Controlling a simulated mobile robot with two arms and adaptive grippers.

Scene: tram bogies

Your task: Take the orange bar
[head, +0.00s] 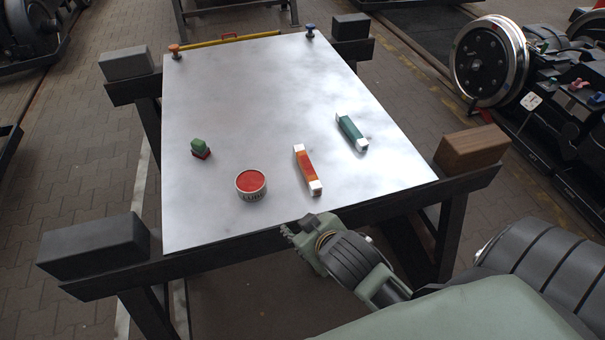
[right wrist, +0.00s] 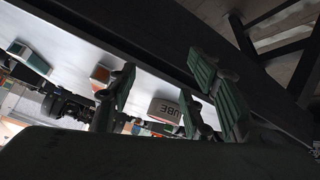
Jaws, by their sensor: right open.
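The orange bar (head: 306,170), with white ends, lies on the metal tabletop (head: 250,100) near its front edge in the head view. In the right wrist view its white end and orange side (right wrist: 101,76) show left of the fingers, partly covered by one. My right gripper (head: 289,232) is at the table's front edge, nearer to me than the bar and apart from it. In the right wrist view the fingers (right wrist: 162,82) stand apart with nothing held between them. My left gripper is not in view.
A tin with a red top (head: 251,185) stands left of the bar. A green bar (head: 351,132) lies to its right. A small green and red block (head: 200,148) sits further left. The table's middle is clear.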

